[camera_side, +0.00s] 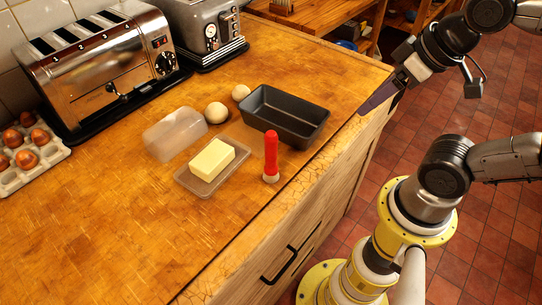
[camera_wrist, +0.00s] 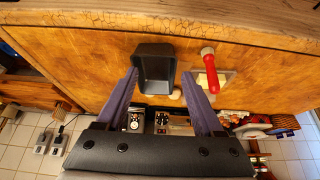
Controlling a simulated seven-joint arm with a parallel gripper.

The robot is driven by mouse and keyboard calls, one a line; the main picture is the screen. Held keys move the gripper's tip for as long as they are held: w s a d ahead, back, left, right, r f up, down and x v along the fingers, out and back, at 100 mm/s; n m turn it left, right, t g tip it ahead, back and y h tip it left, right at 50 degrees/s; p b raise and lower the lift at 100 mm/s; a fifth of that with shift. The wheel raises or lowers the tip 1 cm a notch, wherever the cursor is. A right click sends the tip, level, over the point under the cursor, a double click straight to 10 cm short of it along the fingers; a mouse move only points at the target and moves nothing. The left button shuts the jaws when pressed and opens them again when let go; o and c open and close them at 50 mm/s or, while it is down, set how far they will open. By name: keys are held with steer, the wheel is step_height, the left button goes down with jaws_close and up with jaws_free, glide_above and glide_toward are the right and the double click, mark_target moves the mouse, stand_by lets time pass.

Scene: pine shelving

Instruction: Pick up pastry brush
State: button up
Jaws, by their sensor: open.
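The pastry brush (camera_side: 271,157) has a red handle and a pale lower end. It stands upright on the wooden counter near its front edge, right of the butter. In the wrist view the brush (camera_wrist: 211,75) lies to the right of my gripper's fingers. My gripper (camera_side: 364,110) is open and empty, near the counter's front edge at the right, apart from the brush. In the wrist view the dark fingers (camera_wrist: 160,73) are spread, with the loaf tin showing between them.
A black loaf tin (camera_side: 284,116) stands between brush and gripper. Butter (camera_side: 212,160) sits on a dish (camera_side: 193,183) beside the brush, with a clear lid (camera_side: 174,134) behind. Two pale balls (camera_side: 215,112), toasters (camera_side: 100,66) and eggs (camera_side: 25,158) are farther off. The front-left counter is clear.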

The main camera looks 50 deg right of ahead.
step_height(320, 180, up, 5)
steer(key=n+g, duration=0.5)
steer(key=n, duration=1.5)
glide_above(271, 133)
steer(key=f, duration=0.8)
steer(key=shift+s+d+f, duration=0.25)
steer(key=shift+f, duration=0.1)
steer(key=shift+w+a+f, duration=0.15)
steer(key=shift+f, duration=1.1)
steer(key=shift+w+a+f, duration=0.1)
steer(key=shift+f, duration=1.15)
